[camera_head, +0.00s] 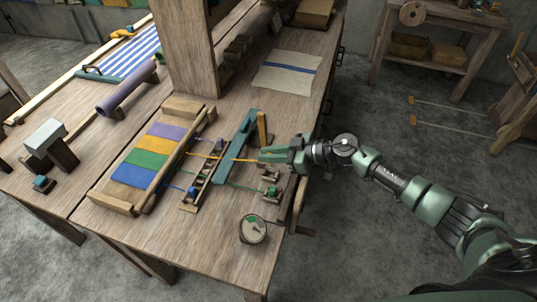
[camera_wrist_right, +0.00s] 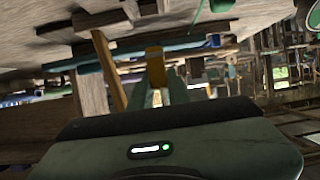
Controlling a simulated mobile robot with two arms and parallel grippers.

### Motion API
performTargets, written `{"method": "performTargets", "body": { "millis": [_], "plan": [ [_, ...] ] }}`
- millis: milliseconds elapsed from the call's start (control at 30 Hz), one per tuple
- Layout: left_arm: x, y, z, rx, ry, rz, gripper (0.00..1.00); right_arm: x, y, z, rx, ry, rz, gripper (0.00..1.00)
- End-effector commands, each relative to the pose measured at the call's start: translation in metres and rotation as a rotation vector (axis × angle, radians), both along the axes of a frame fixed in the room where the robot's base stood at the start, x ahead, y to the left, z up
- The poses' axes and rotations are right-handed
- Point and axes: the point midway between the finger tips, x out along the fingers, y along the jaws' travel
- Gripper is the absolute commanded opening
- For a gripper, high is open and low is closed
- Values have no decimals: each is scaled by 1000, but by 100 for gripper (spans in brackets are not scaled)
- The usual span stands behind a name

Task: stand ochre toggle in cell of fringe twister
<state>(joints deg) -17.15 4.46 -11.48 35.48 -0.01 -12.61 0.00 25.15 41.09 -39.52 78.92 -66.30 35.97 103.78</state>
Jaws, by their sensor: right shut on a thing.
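My right gripper (camera_head: 265,157) reaches in from the right over the bench, its fingers pointing left. In the right wrist view its two green fingers (camera_wrist_right: 157,88) are closed on the ochre toggle (camera_wrist_right: 154,62). An ochre cord (camera_head: 232,159) runs left from the fingertips in the head view, where the toggle is mostly hidden. A dark wooden rail with cells, seemingly part of the fringe twister (camera_head: 203,173), stands left of the gripper, with blue pieces (camera_head: 193,191) at it. Small holders with green pieces (camera_head: 270,190) sit just below the gripper. My left gripper is not in view.
A teal bar (camera_head: 237,147) lies between rail and gripper, with an upright wooden post (camera_head: 262,130) close behind the fingers. A frame with striped cloth (camera_head: 150,152) lies left. A round dial (camera_head: 253,229) stands near the front edge. A pale cloth (camera_head: 287,72) lies behind.

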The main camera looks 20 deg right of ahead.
Motion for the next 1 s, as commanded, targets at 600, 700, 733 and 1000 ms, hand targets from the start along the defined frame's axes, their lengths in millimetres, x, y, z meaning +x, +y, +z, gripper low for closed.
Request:
{"method": "performTargets", "body": {
  "millis": [600, 700, 733, 1000],
  "plan": [
    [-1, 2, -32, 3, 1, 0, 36, 0, 0, -39, 2, 3, 0, 0],
    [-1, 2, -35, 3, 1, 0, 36, 0, 0, -46, 1, 2, 0, 0],
    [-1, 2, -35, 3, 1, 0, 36, 0, 0, -47, 1, 2, 0, 0],
    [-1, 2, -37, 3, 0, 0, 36, 0, 0, -54, 1, 1, 0, 0]
  ]
}}
